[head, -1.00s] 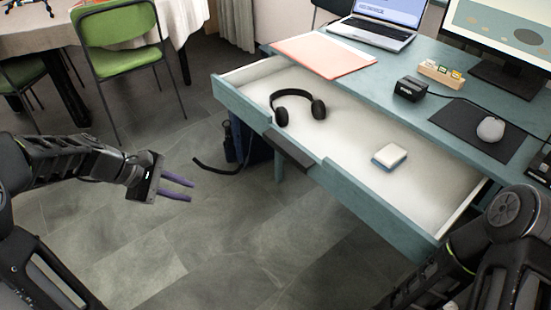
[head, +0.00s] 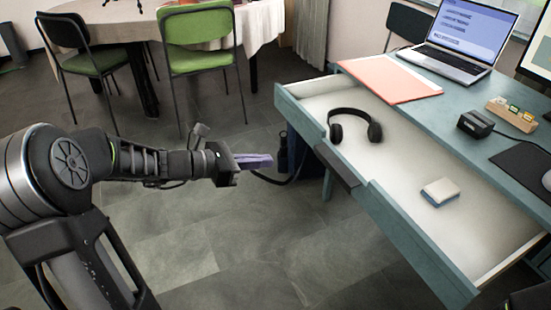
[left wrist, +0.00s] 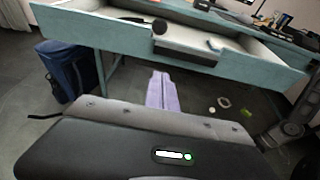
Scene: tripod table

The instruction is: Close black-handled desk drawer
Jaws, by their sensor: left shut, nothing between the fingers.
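The teal desk drawer (head: 408,222) is pulled out, with a pale interior. Its black handle (head: 338,166) is on the middle of the front panel. Headphones (head: 355,126) and a small white-and-blue block (head: 440,191) lie inside. My left gripper (head: 255,161) is shut and empty, to the left of the handle and apart from it. In the left wrist view, the purple fingers of the left gripper (left wrist: 162,92) point toward the drawer front (left wrist: 110,37), and the handle (left wrist: 185,52) shows above the fingertips. My right gripper is not in view.
The desk top (head: 462,102) holds a laptop (head: 462,45), a salmon folder (head: 390,80) and a black box (head: 475,124). A dark blue bag (left wrist: 68,72) stands on the floor below. A green chair (head: 200,60) is at the back. Floor before the drawer is clear.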

